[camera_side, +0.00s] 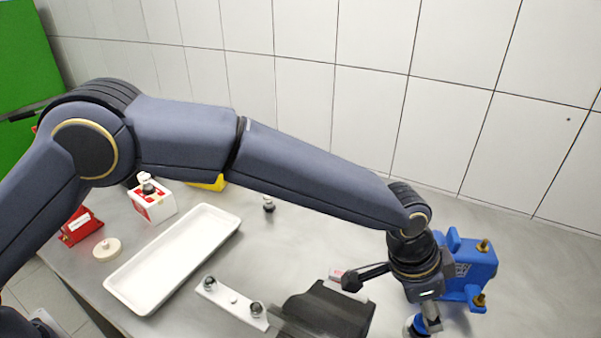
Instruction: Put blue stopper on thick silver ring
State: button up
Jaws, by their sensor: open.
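My gripper (429,318) is at the bottom right, pointing down in front of the blue pump block (466,270). Only part of it shows, cut by the lower picture edge, and it is open. A small round blue and white piece (411,328) shows right beside the fingertips. It may be the blue stopper, but too little of it is visible to be sure. I cannot tell whether the fingers touch it. I cannot make out the thick silver ring. It may be hidden by my wrist or out of the picture.
Brass fittings (480,299) stick out of the pump block. Further left are a white tray (172,256), a white-red box (153,205) and a beige disc (106,249).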

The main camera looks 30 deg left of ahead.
jog(key=v, duration=0.9)
jog(key=a+r+n+t, duration=0.1)
jog(key=a+r, duration=0.2)
jog(key=a, duration=0.4)
jog(key=a+r+n+y, duration=0.1)
jog(key=a+r+n, duration=0.15)
jog(key=a, duration=0.35)
jog(key=a+r+n+t, duration=0.1)
jog(key=a+r, duration=0.3)
jog(key=a, duration=0.3)
jog(key=s+a+r+n+y, duration=0.1)
jog(key=s+a, duration=0.1)
jog(key=a, duration=0.4)
jog(key=s+a+r+n, duration=0.1)
jog(key=s+a+n, duration=0.15)
jog(key=a, duration=0.45)
jog(key=s+a+f+n+t+y, duration=0.1)
jog(key=s+a+f+n+y, duration=0.1)
jog(key=s+a, duration=0.9)
jog(key=shift+s+f+n, duration=0.75)
jog(key=shift+s+n, duration=0.05)
jog(key=shift+n, duration=0.2)
